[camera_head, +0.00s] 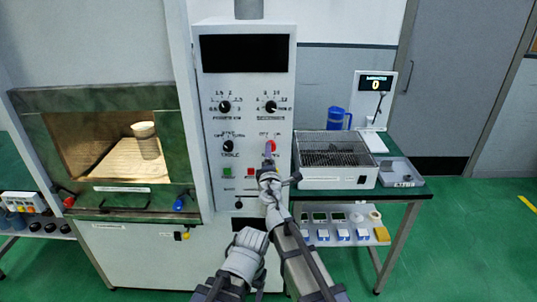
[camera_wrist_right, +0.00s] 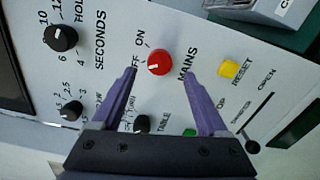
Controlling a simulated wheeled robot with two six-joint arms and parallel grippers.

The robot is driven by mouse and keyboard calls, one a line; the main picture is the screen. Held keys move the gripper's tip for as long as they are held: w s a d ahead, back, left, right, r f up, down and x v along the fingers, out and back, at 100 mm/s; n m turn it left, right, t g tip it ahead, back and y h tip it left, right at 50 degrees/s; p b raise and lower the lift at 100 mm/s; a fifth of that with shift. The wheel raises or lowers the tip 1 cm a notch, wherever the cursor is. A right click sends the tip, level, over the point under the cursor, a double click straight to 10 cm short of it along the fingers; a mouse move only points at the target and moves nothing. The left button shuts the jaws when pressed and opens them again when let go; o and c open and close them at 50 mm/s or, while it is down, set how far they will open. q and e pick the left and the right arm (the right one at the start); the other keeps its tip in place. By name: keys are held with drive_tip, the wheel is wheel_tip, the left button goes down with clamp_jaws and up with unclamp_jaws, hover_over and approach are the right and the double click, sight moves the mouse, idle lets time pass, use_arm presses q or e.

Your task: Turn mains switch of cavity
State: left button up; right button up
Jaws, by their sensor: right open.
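The mains switch is a round red knob (camera_wrist_right: 159,61) labelled MAINS, with ON and a partly hidden OFF printed beside it. In the head view the red knob (camera_head: 270,146) is on the white control panel (camera_head: 246,180), partly covered by my right gripper (camera_head: 267,158). In the right wrist view the two purple fingers of my right gripper (camera_wrist_right: 158,73) are spread, with tips on either side of the knob's lower edge. The gripper is open; whether the tips touch the knob or panel cannot be told.
The panel also has black SECONDS (camera_wrist_right: 62,38) and TABLE (camera_wrist_right: 141,125) knobs, a yellow RESET button (camera_wrist_right: 229,69) and a green button (camera_head: 228,171). The cavity (camera_head: 108,150) holding a cup is left; a bench with a wire-topped box (camera_head: 335,160) is right.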

drive_tip(key=s, duration=0.4)
drive_tip(key=s+d+f+m+g+h, duration=0.25)
drive_tip(key=d+f+m+h, duration=0.2)
drive_tip(key=d+m, duration=0.4)
drive_tip(key=s+d+f+m+g, duration=0.8)
drive_tip(key=s+d+f+g, duration=0.1)
drive_tip(key=s+d+f, duration=0.25)
drive_tip(key=s+a+f+m+g+y, duration=0.2)
drive_tip(key=s+f+g, duration=0.1)
drive_tip(key=s, duration=0.3)
drive_tip(key=s+a+f+m+g+y, duration=0.2)
drive_tip(key=s+f+g+y, duration=0.1)
drive_tip(key=s, duration=0.3)
drive_tip(key=s+a+n+h, duration=0.1)
drive_tip(key=s+a+n, duration=0.3)
drive_tip(key=a, duration=0.7)
drive_tip(key=shift+s+a+g+h, duration=0.15)
drive_tip(key=shift+s+g+h, duration=0.2)
drive_tip(key=shift+s, duration=0.8)
